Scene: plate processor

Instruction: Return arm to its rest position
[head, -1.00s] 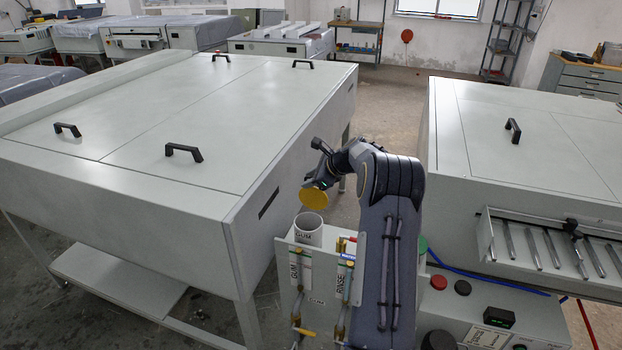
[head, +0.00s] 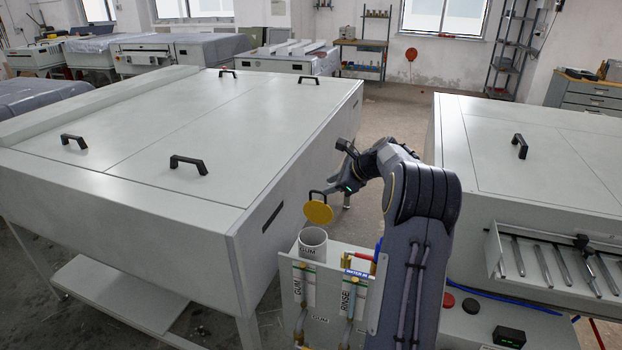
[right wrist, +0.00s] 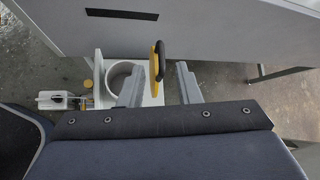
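My right gripper (head: 340,189) is to the right of the yellow lid (head: 318,212) in the head view. In the right wrist view, its two fingers (right wrist: 160,88) are apart, and the lid with its black handle (right wrist: 159,60) shows edge-on between them, with a gap on each side. The lid is tilted up above the white gum container (head: 312,244), whose round mouth is uncovered. The container's mouth also shows in the right wrist view (right wrist: 119,74). My right arm reaches forward from the lower right. My left gripper is not in view.
A large pale machine (head: 150,150) with black handles fills the left. Another machine (head: 550,160) with a rod tray stands at the right. The panel with gum and rinse hoses (head: 330,295) is close to my right arm. Bare floor (head: 405,122) shows between the machines.

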